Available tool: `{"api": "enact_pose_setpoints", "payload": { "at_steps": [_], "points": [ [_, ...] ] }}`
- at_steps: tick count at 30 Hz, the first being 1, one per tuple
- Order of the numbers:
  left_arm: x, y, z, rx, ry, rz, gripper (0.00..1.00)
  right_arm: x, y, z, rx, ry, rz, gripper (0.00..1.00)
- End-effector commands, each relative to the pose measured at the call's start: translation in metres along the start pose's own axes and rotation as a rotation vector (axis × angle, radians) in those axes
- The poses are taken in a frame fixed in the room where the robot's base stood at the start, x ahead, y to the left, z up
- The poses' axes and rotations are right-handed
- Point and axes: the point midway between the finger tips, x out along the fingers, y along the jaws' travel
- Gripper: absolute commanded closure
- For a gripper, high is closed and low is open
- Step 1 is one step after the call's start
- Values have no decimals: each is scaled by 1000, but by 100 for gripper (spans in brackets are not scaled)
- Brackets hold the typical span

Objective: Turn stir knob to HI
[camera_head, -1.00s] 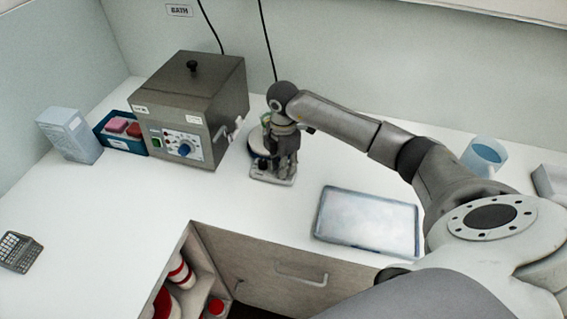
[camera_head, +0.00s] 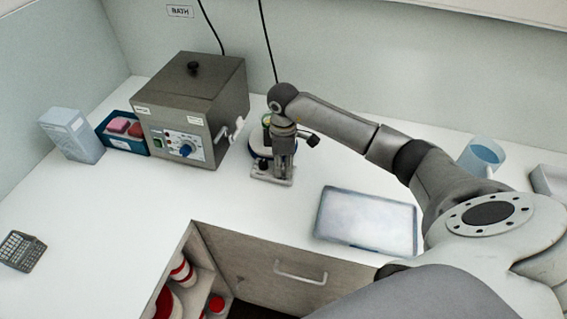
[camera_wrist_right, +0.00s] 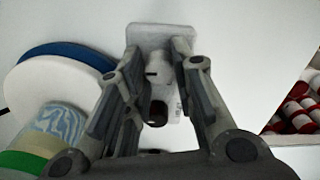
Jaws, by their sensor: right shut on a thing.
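A small stirrer with a pale base (camera_head: 260,178) and a round plate stands on the counter beside the steel bath. In the wrist view its base (camera_wrist_right: 147,33) carries a light grey knob (camera_wrist_right: 157,67) and a dark knob (camera_wrist_right: 157,115). My right gripper (camera_head: 284,176) points straight down over the right part of the base. In the wrist view its fingers (camera_wrist_right: 158,60) are shut on the grey knob, and the dark knob is outside the grip. Knob markings are too small to read. My left gripper is not in view.
The steel bath (camera_head: 205,100) stands left of the stirrer, with a blue tray (camera_head: 122,143) and pale box (camera_head: 72,136) beyond. A patterned jar (camera_wrist_right: 58,122) stands on the stirrer plate (camera_wrist_right: 65,88). A flat tray (camera_head: 366,222) lies right; a blue beaker (camera_head: 482,157) is farther right.

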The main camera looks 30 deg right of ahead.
Motion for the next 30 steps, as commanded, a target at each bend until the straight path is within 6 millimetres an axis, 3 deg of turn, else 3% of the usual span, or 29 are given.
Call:
{"api": "enact_pose_setpoints", "payload": {
  "at_steps": [12,13,17,26,30],
  "points": [
    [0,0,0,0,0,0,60,-2,2,0,7,2,5,100],
    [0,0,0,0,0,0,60,-2,2,0,7,2,5,72],
    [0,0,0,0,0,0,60,-1,1,0,6,1,4,55],
    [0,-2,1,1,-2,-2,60,-1,0,0,5,1,1,54],
    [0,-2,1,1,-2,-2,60,-10,1,0,5,2,3,54]
  ]
}}
